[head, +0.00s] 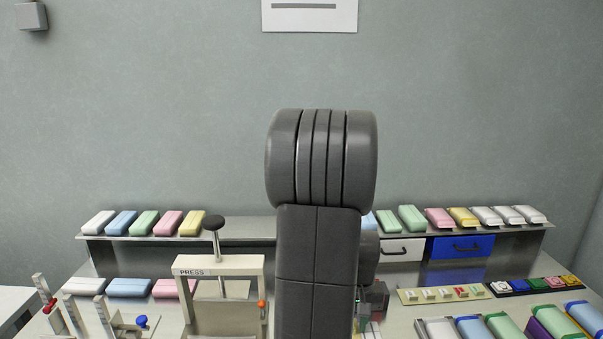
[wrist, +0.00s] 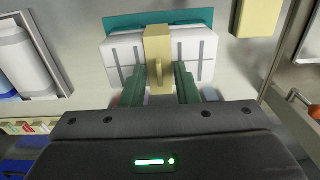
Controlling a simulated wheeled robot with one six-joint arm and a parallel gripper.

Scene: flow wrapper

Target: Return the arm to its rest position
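My arm (head: 318,230) stands upright in the middle of the head view and hides part of the bench. In the wrist view my gripper (wrist: 162,72) has its two green fingers apart, with a gap between them. A beige piece with a small raised handle (wrist: 158,45) lies ahead of and between the fingertips, across a white block with grey lines (wrist: 198,52). I cannot tell whether the fingers touch the beige piece. In the head view the gripper is mostly hidden behind my arm.
A beige press (head: 220,268) with a black knob stands left of my arm. A shelf (head: 255,228) with several coloured packs runs along the back. A beige strip of small pieces (head: 445,295) and larger packs (head: 503,327) lie at right.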

